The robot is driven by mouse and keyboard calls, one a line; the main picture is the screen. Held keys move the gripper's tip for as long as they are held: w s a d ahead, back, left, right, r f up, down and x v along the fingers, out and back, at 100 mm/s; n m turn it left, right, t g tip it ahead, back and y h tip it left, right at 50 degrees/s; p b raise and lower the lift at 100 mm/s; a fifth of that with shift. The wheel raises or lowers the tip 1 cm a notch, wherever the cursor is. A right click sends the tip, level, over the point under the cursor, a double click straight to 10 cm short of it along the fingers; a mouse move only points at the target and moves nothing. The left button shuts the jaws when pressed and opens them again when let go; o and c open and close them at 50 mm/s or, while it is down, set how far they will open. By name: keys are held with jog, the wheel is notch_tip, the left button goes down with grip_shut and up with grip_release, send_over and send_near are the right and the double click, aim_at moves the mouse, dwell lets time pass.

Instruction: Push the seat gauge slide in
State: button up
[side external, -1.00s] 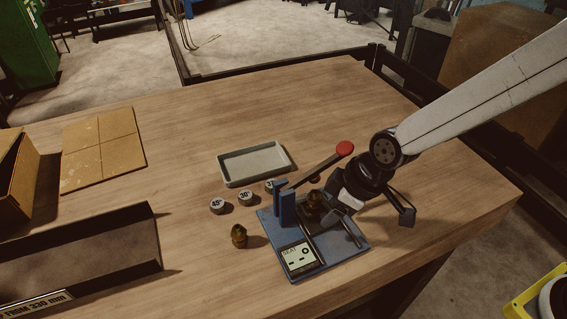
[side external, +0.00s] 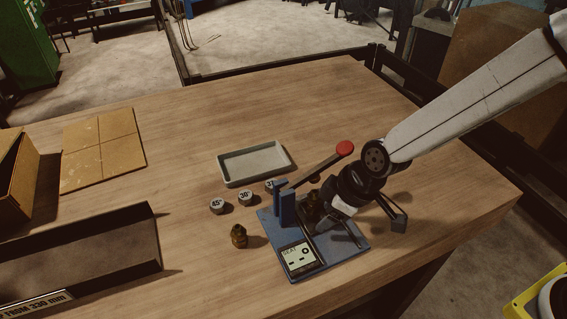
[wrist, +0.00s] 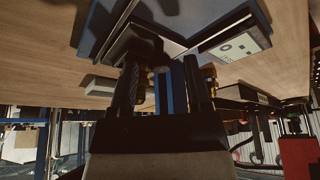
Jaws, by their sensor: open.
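The seat gauge is a blue fixture (side external: 347,243) with a flat base plate, a blue upright post (side external: 286,207) and a panel marked SEAT (side external: 298,256). My gripper (side external: 318,208) is low over the plate, right of the post, with its fingers pointing toward it. In the wrist view my open gripper (wrist: 163,80) has its dark fingers apart, with the blue post (wrist: 178,85) showing between them. A dark block (wrist: 138,42) is at the left fingertip; I cannot tell whether they touch. The slide cannot be made out clearly, and my gripper hides part of the fixture.
A lever with a red knob (side external: 345,148) rises behind the post. Round pieces marked 45° (side external: 217,206), 30° (side external: 246,198) and 37° (side external: 271,185) stand at the left. A brass fitting (side external: 239,237) stands beside the plate. A grey tray (side external: 222,180) lies behind.

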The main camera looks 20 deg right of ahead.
jog(key=shift+c, duration=0.2)
grip_shut()
dwell(1.2)
